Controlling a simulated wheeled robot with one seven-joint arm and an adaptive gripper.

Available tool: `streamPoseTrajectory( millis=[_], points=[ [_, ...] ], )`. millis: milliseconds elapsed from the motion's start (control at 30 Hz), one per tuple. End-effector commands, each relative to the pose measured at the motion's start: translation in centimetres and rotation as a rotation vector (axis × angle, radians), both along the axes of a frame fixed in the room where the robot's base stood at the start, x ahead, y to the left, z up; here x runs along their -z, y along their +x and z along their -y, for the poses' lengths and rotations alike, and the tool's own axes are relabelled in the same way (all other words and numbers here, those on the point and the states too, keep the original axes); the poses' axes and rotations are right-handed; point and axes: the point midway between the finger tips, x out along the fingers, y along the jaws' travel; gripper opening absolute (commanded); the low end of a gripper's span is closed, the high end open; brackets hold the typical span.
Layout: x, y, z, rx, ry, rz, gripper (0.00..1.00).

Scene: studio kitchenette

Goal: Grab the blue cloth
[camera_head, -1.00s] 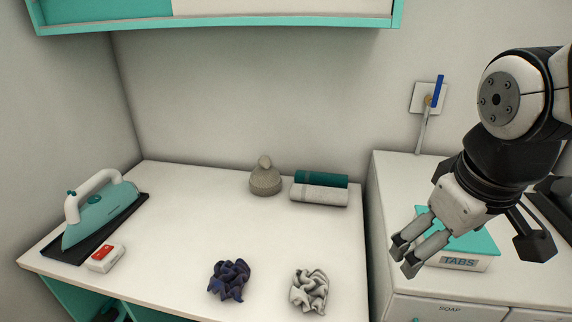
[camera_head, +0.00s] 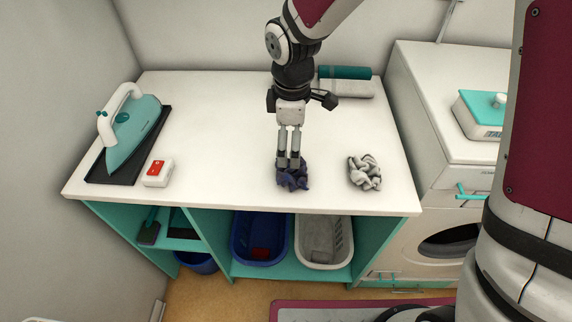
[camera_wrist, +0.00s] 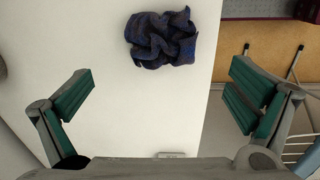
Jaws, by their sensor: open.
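The blue cloth (camera_head: 293,177) is a crumpled dark blue bundle on the white worktop, close to its front edge. It also shows in the wrist view (camera_wrist: 161,38), at the top, near the worktop edge. My gripper (camera_head: 289,163) hangs over the cloth in the head view, its fingers overlapping the cloth's upper part. In the wrist view my gripper (camera_wrist: 158,98) has its fingers spread wide, with bare worktop between them. The cloth lies beyond the fingertips there and is not held.
A crumpled white-grey cloth (camera_head: 364,172) lies right of the blue one. An iron (camera_head: 130,127) on a dark pad and a red-and-white box (camera_head: 158,172) stand at left. Rolled towels (camera_head: 345,82) lie behind. A washing machine (camera_head: 445,190) stands at right. Baskets (camera_head: 325,240) sit below.

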Motion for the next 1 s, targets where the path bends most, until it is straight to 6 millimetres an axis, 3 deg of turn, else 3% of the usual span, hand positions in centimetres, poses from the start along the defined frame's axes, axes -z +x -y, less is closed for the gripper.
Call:
streamPoseTrajectory(
  millis=[233, 1000],
  points=[
    [4.6, 0.1, 0.1, 0.001, -0.003, -0.004, 1.0],
    [11.1, 0.6, -0.1, 0.002, -0.001, -0.001, 1.0]
  ],
)
